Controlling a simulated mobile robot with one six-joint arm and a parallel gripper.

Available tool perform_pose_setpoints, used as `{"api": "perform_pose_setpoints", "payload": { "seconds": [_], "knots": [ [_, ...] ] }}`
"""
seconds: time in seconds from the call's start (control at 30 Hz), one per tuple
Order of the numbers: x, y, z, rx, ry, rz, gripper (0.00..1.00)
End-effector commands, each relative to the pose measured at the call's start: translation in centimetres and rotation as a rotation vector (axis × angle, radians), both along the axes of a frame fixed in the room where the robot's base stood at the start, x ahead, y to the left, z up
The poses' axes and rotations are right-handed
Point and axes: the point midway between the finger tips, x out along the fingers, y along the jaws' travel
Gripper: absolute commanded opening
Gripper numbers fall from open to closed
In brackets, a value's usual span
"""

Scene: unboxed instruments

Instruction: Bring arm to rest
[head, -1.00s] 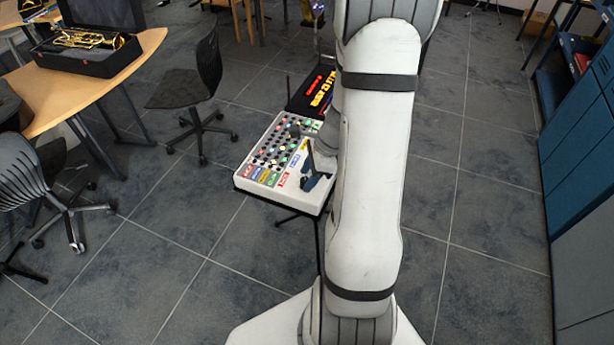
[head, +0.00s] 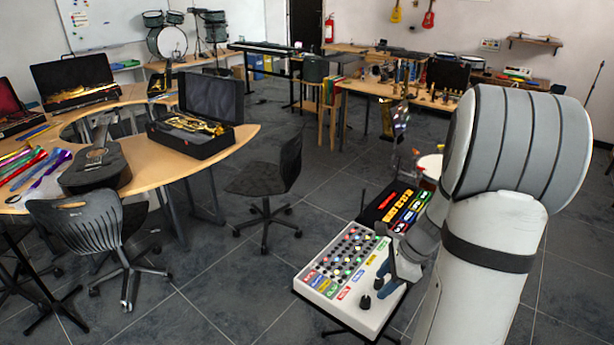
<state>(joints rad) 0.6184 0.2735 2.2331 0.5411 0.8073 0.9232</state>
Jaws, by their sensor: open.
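My arm rises large on the right of the head view. My gripper (head: 379,287), dark blue with dark tips, shows at its far end, in front of the white control panel. It is open, and I see nothing between its fingers. The white panel (head: 318,297) carries rows of coloured knobs and bright labels on a stand. I cannot tell whether the fingers touch it or hover over it. My arm hides part of the area to its right.
A dark unit with coloured pads (head: 384,207) sits behind the panel. A black chair (head: 265,183) stands left of it, another chair (head: 100,235) further left. A curved wooden table (head: 160,168) holds a guitar (head: 97,165) and a trumpet case (head: 190,135). Grey floor is open between.

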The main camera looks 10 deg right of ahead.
Motion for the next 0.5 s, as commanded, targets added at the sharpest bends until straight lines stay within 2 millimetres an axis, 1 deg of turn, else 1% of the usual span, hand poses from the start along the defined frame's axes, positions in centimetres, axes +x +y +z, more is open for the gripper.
{"api": "perform_pose_setpoints", "payload": {
  "seconds": [0.07, 0.17, 0.27, 0.33, 0.5],
  "knots": [
    [0.0, 0.3, 0.4, -0.010, -0.008, 0.026, 0.46],
    [-0.2, 1.8, 1.8, -0.047, -0.042, 0.140, 0.46],
    [-0.8, 4.3, 4.2, -0.117, -0.102, 0.353, 0.46],
    [-1.6, 6.3, 6.1, -0.179, -0.152, 0.540, 0.46],
    [-4.3, 10.6, 10.0, -0.333, -0.269, 1.002, 0.46]
  ]
}}
